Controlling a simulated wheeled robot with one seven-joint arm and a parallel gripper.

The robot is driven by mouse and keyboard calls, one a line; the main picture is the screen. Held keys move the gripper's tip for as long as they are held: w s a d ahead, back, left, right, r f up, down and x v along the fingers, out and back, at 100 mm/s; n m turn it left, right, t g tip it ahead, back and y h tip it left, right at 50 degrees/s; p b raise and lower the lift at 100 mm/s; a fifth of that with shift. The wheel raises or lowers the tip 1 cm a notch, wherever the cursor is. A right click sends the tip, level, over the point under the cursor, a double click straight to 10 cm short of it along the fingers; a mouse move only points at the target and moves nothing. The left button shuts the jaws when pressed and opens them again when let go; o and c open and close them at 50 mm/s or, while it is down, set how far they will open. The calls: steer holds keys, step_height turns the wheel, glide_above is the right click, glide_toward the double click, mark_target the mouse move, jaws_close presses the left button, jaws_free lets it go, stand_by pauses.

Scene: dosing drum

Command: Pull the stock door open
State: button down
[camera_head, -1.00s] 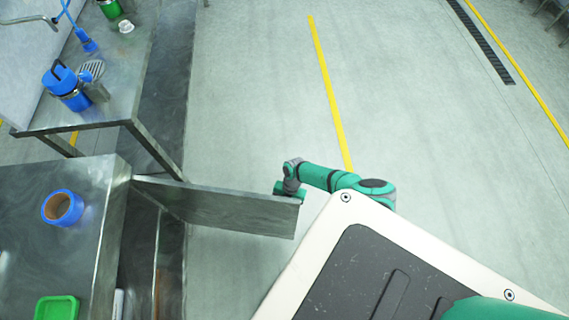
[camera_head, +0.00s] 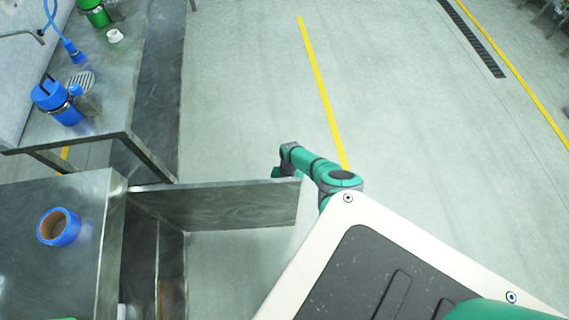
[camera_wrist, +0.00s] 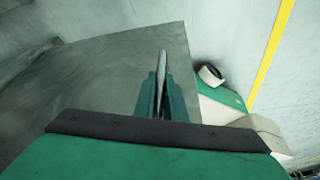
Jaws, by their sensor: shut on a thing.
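The stock door (camera_head: 215,204) is a grey metal panel standing open. It juts out to the right from the front of the metal cabinet (camera_head: 92,215). The opening below it shows a dark interior. My gripper (camera_wrist: 162,92) is at the door's free end, on its far side in the head view, where the door partly hides it. In the wrist view its two green fingers are shut on a thin grey upright piece (camera_wrist: 163,62) at the door, seemingly its handle. The door's face (camera_wrist: 100,75) fills the left of that view.
A blue ring-shaped container (camera_head: 58,227) stands on the cabinet top. Behind it is a metal bench (camera_head: 115,95) with a blue canister (camera_head: 60,100) and a green container (camera_head: 95,12). Open floor (camera_head: 235,100) with a yellow line (camera_head: 322,90) lies beyond the door.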

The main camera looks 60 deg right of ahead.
steer(key=shift+s+f, duration=0.1)
steer(key=c, duration=1.8)
jaws_free()
steer(key=v, duration=1.1)
steer(key=shift+a, duration=0.1)
